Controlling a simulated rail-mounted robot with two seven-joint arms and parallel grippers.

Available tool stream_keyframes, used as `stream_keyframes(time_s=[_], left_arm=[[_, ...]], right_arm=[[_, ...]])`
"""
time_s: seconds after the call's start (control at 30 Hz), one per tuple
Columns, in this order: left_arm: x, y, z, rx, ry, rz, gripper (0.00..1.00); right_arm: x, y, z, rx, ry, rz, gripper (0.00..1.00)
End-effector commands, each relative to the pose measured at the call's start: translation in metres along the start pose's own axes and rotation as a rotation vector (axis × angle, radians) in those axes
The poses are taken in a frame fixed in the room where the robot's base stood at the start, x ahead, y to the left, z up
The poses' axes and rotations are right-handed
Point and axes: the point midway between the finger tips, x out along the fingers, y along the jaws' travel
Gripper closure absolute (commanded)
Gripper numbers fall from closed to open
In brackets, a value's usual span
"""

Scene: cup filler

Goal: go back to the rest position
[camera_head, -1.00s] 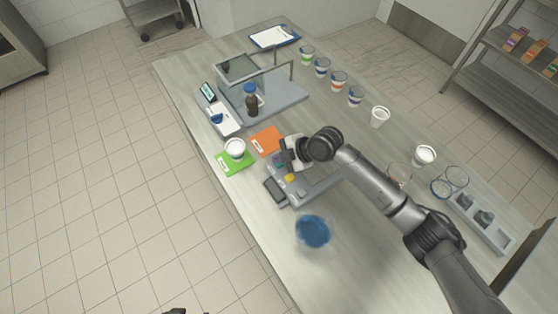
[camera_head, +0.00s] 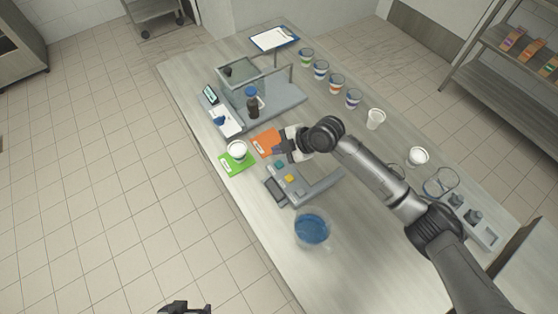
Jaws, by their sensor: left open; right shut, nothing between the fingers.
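My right gripper (camera_head: 284,150) is shut and empty. It is over the table beside the orange mat (camera_head: 266,141), just behind the grey device with yellow and green buttons (camera_head: 289,180). Its arm reaches in from the lower right. My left gripper (camera_head: 186,308) shows only partly at the bottom edge, over the floor and clear of the table. It is open, and I see nothing in it.
A clear container of blue content (camera_head: 312,229) stands in front of the device. A white cup (camera_head: 237,149) stands on a green mat (camera_head: 232,167). A glass-walled station with a bottle (camera_head: 252,104) is behind. Several cups line the far side (camera_head: 337,84). Tiled floor at left is clear.

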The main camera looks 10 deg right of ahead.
Motion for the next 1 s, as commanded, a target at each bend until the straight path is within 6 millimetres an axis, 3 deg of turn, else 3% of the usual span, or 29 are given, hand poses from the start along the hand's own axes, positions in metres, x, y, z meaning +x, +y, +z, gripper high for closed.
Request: stream_keyframes(time_s=[0.47,0.73,0.87,1.0], left_arm=[[0.001,-0.004,0.001,0.012,-0.002,-0.01,0.08],[0.001,-0.004,0.001,0.013,-0.002,-0.01,0.08],[0.0,-0.003,0.001,0.01,-0.002,-0.008,0.08],[0.0,-0.002,0.001,0.005,-0.001,-0.004,0.08]], right_arm=[[0.0,0.0,0.0,0.038,0.0,0.0,1.0],[-0.002,-0.012,0.015,0.431,-0.124,-0.048,1.0],[-0.02,-0.006,0.011,0.56,-0.253,0.021,1.0],[-0.06,0.021,-0.005,0.663,-0.336,0.206,1.0]])
